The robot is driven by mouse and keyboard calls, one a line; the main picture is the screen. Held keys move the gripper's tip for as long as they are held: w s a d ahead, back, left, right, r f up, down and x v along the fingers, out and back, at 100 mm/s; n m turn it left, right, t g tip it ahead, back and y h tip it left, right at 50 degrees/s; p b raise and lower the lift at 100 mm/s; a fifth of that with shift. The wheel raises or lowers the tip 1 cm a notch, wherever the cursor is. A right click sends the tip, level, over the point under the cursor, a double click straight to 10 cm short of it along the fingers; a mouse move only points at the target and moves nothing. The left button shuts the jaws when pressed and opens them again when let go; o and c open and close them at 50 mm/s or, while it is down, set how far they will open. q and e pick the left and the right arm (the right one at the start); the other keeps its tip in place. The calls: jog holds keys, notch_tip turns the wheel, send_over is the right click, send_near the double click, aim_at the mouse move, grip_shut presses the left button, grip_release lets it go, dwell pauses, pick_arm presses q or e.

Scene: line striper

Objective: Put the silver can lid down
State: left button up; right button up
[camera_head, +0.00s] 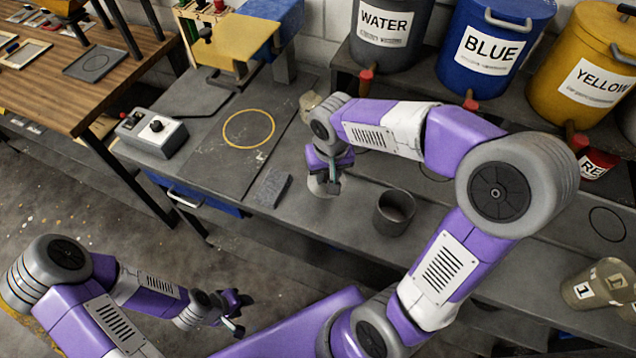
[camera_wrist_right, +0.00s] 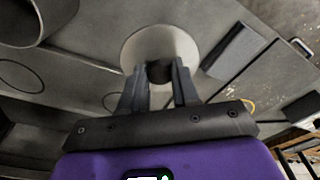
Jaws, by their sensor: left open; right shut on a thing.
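The silver can lid (camera_wrist_right: 143,45) is a round pale disc in the right wrist view. My right gripper (camera_wrist_right: 158,75) is shut on its dark knob. In the head view the lid (camera_head: 318,186) shows partly under my right gripper (camera_head: 326,178), over the grey workbench between a dark grey block and the open can. I cannot tell whether it touches the bench. The open grey can (camera_head: 395,212) stands upright to the right of the lid; part of it also shows in the right wrist view (camera_wrist_right: 28,35). My left gripper (camera_head: 236,312) is open and empty, low over the floor, away from the bench.
The dark grey block (camera_head: 270,188) lies left of the lid. A control box (camera_head: 152,134) and a yellow circle (camera_head: 248,128) are further left. WATER (camera_head: 388,30), BLUE (camera_head: 490,50) and YELLOW (camera_head: 590,75) drums stand behind. Labelled cups (camera_head: 597,288) are at right.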

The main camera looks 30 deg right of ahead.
jog(key=f, duration=0.3)
jog(key=shift+s+f+b, duration=0.35)
jog(key=shift+s+b, duration=0.05)
notch_tip(320, 180, down, 5)
jog(key=shift+w+r+b, duration=0.1)
jog(key=shift+w+b, duration=0.05)
jog(key=shift+b, duration=0.45)
jog(key=shift+f, duration=0.2)
jog(key=o, duration=1)
jog(key=shift+o, duration=0.2)
jog(key=shift+r, duration=0.1)
